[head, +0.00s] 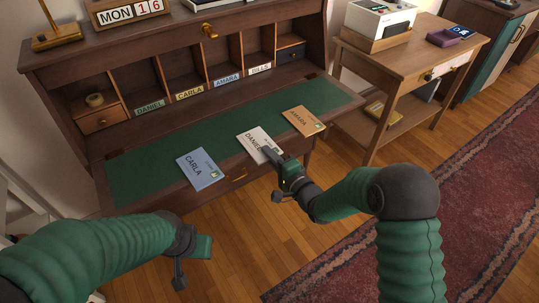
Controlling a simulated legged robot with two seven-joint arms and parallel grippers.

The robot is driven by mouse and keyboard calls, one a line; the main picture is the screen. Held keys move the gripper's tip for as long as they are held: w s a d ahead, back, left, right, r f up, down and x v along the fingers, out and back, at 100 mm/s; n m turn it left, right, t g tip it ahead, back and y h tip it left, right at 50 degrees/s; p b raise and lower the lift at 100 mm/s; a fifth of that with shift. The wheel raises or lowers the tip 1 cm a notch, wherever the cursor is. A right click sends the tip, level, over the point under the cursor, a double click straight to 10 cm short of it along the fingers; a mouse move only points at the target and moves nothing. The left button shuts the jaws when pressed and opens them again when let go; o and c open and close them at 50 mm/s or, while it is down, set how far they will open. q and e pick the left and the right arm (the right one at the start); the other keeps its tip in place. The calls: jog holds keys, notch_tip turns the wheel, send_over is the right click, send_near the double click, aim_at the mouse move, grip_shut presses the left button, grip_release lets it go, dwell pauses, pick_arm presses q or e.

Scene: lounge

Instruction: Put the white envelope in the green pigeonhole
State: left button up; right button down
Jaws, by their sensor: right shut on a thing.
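The white envelope (251,139), marked DANIEL with a small green stamp-like patch, lies at the front edge of the desk's green writing surface. My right gripper (271,153) is shut on its near right edge. The pigeonhole with the green DANIEL label (150,108) is the left one of the labelled row at the back of the desk; its opening shows no envelope. My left gripper (205,247) is low in front of the desk, apart from everything; its fingers cannot be made out.
A blue CARLA envelope (200,170) lies left of the white one, an orange AMARA envelope (303,121) right of it. The green writing surface (140,180) is clear toward the left. A side table (440,45) stands right.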

jog(key=shift+s+f, duration=0.1)
jog(key=shift+f, duration=0.15)
jog(key=shift+s+d+r+p, duration=0.2)
jog(key=shift+s+r+p, duration=0.1)
jog(key=shift+r+p, duration=0.4)
jog(key=shift+s+d+r+p, duration=0.35)
jog(key=shift+s+r+p, duration=0.1)
jog(key=shift+r+p, duration=0.3)
jog(key=shift+s+d+r+p, duration=0.35)
jog(key=shift+s+r+p, duration=0.05)
jog(key=shift+r+p, duration=0.3)
